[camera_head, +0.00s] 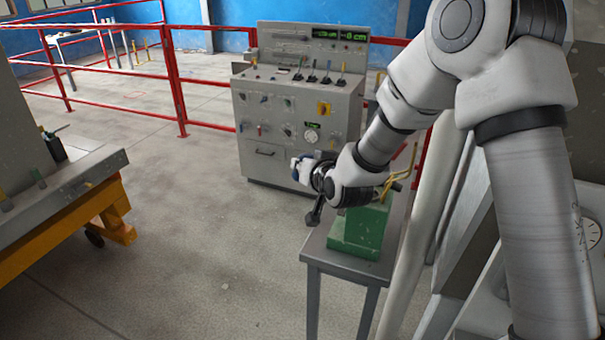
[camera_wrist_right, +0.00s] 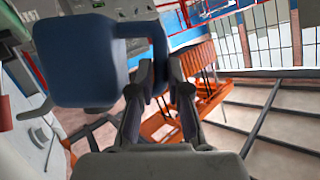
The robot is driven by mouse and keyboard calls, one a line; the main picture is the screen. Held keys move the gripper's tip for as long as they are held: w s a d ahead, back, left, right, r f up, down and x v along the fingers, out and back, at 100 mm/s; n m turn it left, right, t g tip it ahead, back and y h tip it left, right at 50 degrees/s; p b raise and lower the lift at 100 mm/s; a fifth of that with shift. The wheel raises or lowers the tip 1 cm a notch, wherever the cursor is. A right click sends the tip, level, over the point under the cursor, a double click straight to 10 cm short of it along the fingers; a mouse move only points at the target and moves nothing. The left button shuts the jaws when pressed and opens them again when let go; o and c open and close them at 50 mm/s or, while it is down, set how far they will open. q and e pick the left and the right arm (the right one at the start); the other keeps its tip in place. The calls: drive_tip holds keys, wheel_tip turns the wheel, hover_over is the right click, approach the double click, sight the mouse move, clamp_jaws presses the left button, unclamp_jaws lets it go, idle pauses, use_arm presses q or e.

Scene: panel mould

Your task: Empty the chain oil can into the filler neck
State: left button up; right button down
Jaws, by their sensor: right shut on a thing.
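My right gripper (camera_head: 314,184) reaches in from the right above the grey stand's left end, in front of the control console. It is shut on the blue oil can (camera_wrist_right: 80,62), which shows large at the upper left of the right wrist view. The dark fingers (camera_wrist_right: 158,80) are at the can's handle side. My left gripper is not in view.
A green box (camera_head: 361,232) stands on the grey stand (camera_head: 345,262), close under my right forearm, with yellow bent rods (camera_head: 399,176) behind. The grey console (camera_head: 265,110) is behind. An orange-framed bench (camera_head: 90,222) stands left. The middle floor is clear. Red rails cross the back.

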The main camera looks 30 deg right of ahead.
drive_tip(key=d+r+m+y, duration=0.1)
drive_tip(key=r+m, duration=0.1)
drive_tip(key=s+d+r+m+t+y, duration=0.1)
drive_tip(key=d+r+m, duration=0.1)
drive_tip(key=r, duration=0.1)
drive_tip(key=d+r+m+t+y, duration=0.1)
drive_tip(key=d+r, duration=0.1)
drive_tip(key=r, duration=0.1)
drive_tip(key=shift+s+m, duration=0.15)
drive_tip(key=shift+m, duration=0.25)
drive_tip(key=shift+s+d+r+m, duration=0.1)
drive_tip(key=shift+d+r+m, duration=0.1)
drive_tip(key=shift+r+m, duration=0.15)
idle(6.5)
